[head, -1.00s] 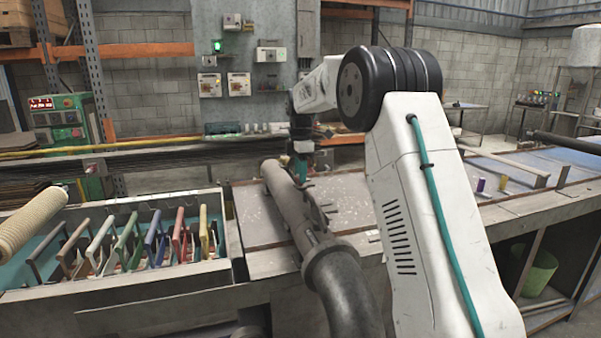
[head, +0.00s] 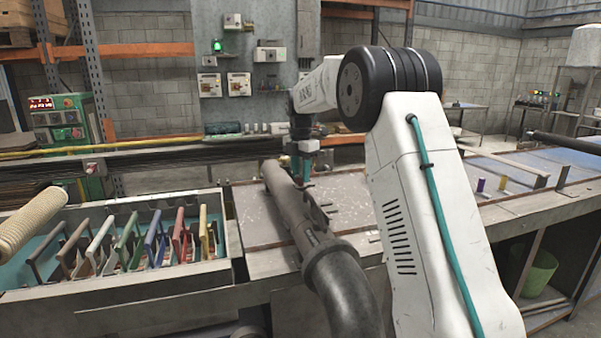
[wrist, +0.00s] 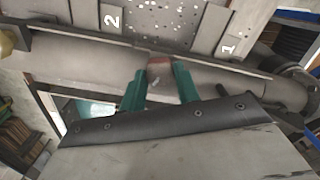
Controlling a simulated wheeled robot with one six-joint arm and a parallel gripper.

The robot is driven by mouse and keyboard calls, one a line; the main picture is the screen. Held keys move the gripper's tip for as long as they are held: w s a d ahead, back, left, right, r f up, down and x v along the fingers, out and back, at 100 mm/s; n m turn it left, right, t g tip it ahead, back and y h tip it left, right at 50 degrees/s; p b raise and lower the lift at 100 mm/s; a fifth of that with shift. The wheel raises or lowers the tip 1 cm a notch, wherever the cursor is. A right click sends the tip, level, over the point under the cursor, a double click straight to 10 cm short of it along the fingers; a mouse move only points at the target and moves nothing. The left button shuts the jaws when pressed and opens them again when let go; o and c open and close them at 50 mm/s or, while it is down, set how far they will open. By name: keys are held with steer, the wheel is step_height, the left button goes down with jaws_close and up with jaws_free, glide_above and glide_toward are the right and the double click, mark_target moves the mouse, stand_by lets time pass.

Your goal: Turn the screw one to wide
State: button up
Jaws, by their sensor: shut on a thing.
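A long grey tube (head: 290,205) runs from the middle of the bench toward me and ends in a dark elbow (head: 340,285). In the wrist view the tube (wrist: 85,55) crosses the picture, beside plates marked 2 (wrist: 111,20) and 1 (wrist: 231,48). My gripper (head: 303,178) is over the tube's far part. Its two green fingers (wrist: 161,80) are shut on a small reddish-brown piece (wrist: 159,63) at the tube, between the two numbers. I cannot tell whether this is screw one; its shape is mostly hidden.
A tray (head: 110,295) with several coloured handled frames stands to the left. A beige roll (head: 30,222) lies at its left end. Small purple (head: 481,184) and yellow (head: 503,183) pieces stand on the bench at right. My arm hides part of the bench.

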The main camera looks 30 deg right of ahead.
mark_target(301, 175)
steer(key=shift+d+r, duration=0.1)
steer(key=o, duration=1)
steer(key=shift+c, duration=0.2)
steer(key=shift+r, duration=0.1)
step_height(301, 175, up, 8)
steer(key=shift+f, duration=0.25)
steer(key=shift+d, duration=0.1)
